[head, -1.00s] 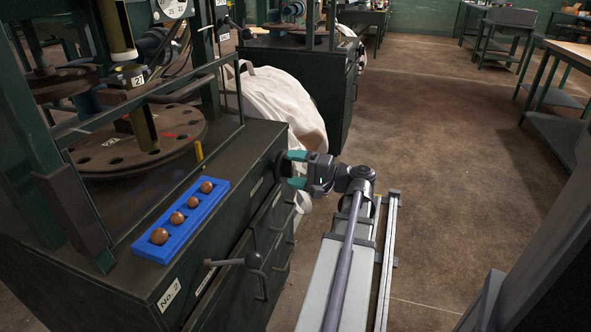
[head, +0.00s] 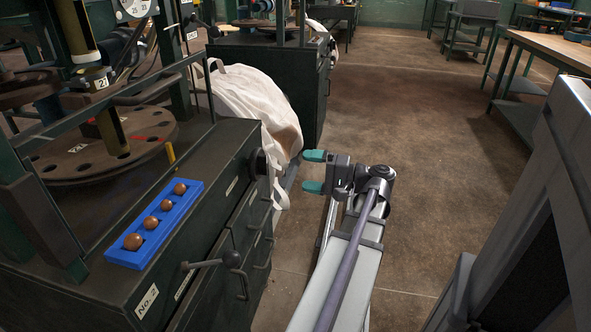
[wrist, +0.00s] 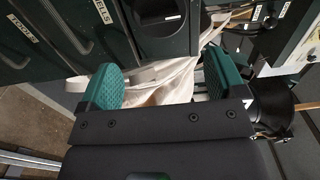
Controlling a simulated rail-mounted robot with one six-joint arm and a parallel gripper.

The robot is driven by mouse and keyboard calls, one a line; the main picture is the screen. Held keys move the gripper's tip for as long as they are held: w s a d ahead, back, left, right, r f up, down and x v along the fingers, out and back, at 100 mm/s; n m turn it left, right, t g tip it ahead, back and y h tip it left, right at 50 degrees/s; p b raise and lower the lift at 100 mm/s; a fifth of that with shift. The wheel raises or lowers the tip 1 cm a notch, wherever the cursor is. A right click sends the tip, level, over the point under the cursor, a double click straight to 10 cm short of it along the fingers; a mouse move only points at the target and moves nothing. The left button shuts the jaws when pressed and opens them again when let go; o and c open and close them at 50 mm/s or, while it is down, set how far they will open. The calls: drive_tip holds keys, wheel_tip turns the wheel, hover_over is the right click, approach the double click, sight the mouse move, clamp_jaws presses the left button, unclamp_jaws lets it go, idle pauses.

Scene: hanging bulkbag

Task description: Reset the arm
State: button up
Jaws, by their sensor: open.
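My gripper (head: 313,172) has teal finger pads and is open and empty. In the head view it is to the right of the dark green cabinet, beside the white bulk bag (head: 255,105). A gap shows between the fingers and the cabinet side. In the wrist view the two teal pads of my gripper (wrist: 160,85) stand wide apart. The white fabric of the bag (wrist: 172,80) shows behind and between them, with no contact clearly visible.
The dark green cabinet (head: 205,240) carries a machine with a round holed plate (head: 60,165). A blue tray (head: 122,258) with several brown balls lies on its top. A crank handle (head: 232,259) sticks out from its side. A wooden workbench (head: 545,47) stands at upper right. Open floor (head: 400,110) lies beyond the arm.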

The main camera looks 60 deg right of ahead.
drive_tip(key=x, duration=1)
drive_tip(key=shift+w+n, duration=0.25)
drive_tip(key=shift+n, duration=0.15)
drive_tip(key=m, duration=0.1)
approach(260, 166)
drive_tip(key=shift+n, duration=0.5)
drive_tip(key=shift+x, duration=3.9)
drive_tip(key=shift+s+d+f+n, duration=0.1)
drive_tip(key=shift+s+n, duration=0.05)
drive_tip(key=shift+n, duration=0.75)
